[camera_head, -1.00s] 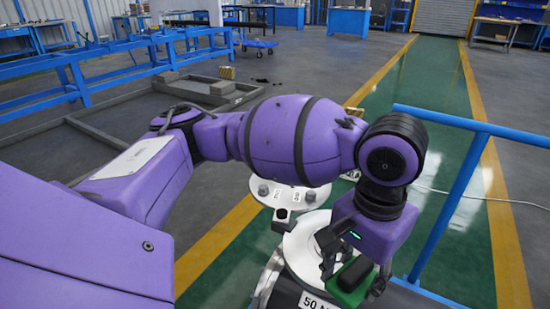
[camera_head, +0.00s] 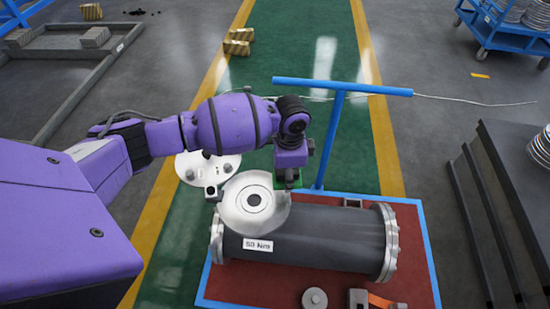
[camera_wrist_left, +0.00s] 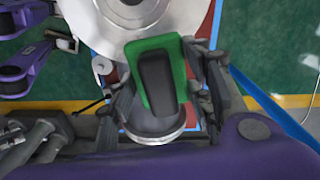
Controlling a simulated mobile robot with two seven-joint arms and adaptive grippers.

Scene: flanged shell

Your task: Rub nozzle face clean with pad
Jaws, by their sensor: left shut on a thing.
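The nozzle face (camera_head: 240,214) is a pale grey ring with a dark bore, on top of the dark flanged shell (camera_head: 325,240). My left gripper (camera_head: 288,182) is at the ring's upper right in the head view. It is shut on the black grip of a green pad (camera_wrist_left: 143,55). In the left wrist view the pad lies between the fingers, and the nozzle face (camera_wrist_left: 112,38) is just above it in the picture. I cannot tell whether the pad touches the face.
A white round plate (camera_head: 222,168) with small parts stands left of the nozzle. A blue rail (camera_head: 330,140) rises behind the shell. A red blue-edged mat (camera_head: 412,260) lies under it. A grey puck (camera_head: 314,299) and a clamp-like part (camera_head: 358,299) are in front.

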